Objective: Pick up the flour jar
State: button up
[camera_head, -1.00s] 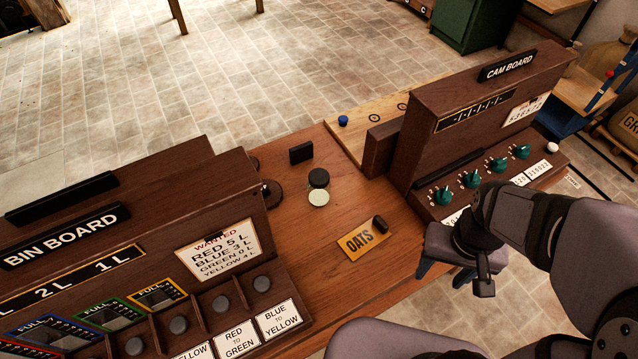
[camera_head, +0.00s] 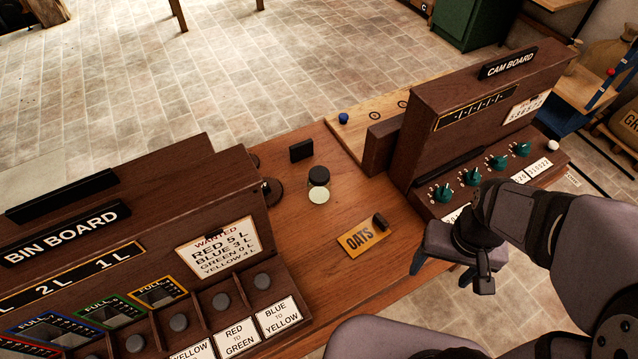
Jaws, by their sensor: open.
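A small jar (camera_head: 319,190) with a black lid and a pale lower part stands upright on the wooden table, between the two boards. It is the only jar I see, and I cannot read any flour label on it. My gripper (camera_head: 446,270) is at the right, over the table's right edge in the picture and in front of the cam board. It is open, and I see nothing between its fingers. It is well apart from the jar, to its right and nearer the camera.
A small black block (camera_head: 301,150) stands behind the jar. The bin board (camera_head: 70,235) rises at left and the cam board (camera_head: 480,110) at right. Bare tabletop lies in front of the jar.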

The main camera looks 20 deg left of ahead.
jog(key=shift+r, duration=0.1)
notch_tip(320, 180, up, 3)
jog(key=n+t+y+b, duration=0.5)
jog(key=t+b, duration=0.4)
jog(key=t, duration=0.5)
send_over(321, 189)
jog(key=shift+m+g+y, duration=0.3)
jog(key=shift+y, duration=0.1)
jog(key=f, duration=1)
jog(key=shift+s+d, duration=0.1)
jog(key=shift+s, duration=0.15)
jog(key=shift+p+x, duration=1.25)
jog(key=shift+x, duration=2.45)
jog(key=shift+f, duration=0.15)
jog(key=shift+s, duration=0.1)
jog(key=shift+c, duration=0.4)
